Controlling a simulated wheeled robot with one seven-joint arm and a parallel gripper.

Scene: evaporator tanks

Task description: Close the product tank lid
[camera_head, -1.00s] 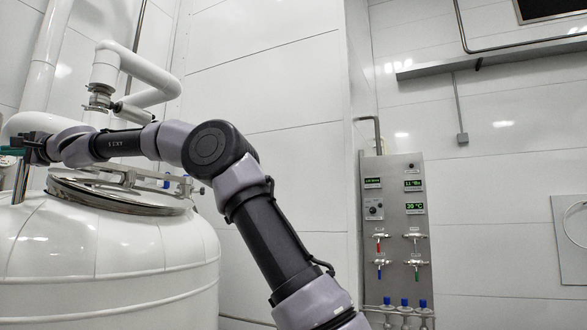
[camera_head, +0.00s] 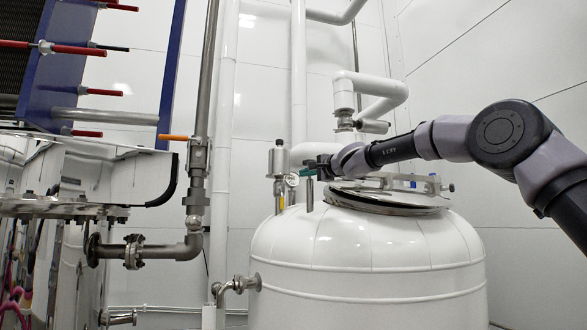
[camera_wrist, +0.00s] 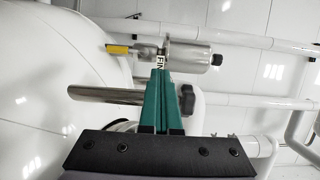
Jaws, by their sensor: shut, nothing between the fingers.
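The white product tank (camera_head: 365,265) stands right of centre in the head view. Its round steel lid (camera_head: 388,202) lies over the opening on top, with a bar and clamp fittings (camera_head: 425,184) across it; I cannot tell whether it is fully seated. My gripper (camera_head: 309,170) is above the tank's top, left of the lid, and its fingers are shut and empty. In the wrist view the green fingers (camera_wrist: 160,85) are together, beside a horizontal steel rod (camera_wrist: 105,95); I cannot tell whether they touch it. The white tank surface (camera_wrist: 45,70) shows at the left.
A steel cylinder fitting (camera_wrist: 190,56) with a yellow-handled valve (camera_wrist: 122,50) is close to the fingertips. White pipes (camera_head: 350,90) rise behind the tank. A steel pipe with an orange-handled valve (camera_head: 197,155) and blue-framed equipment (camera_head: 150,60) stand at the left.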

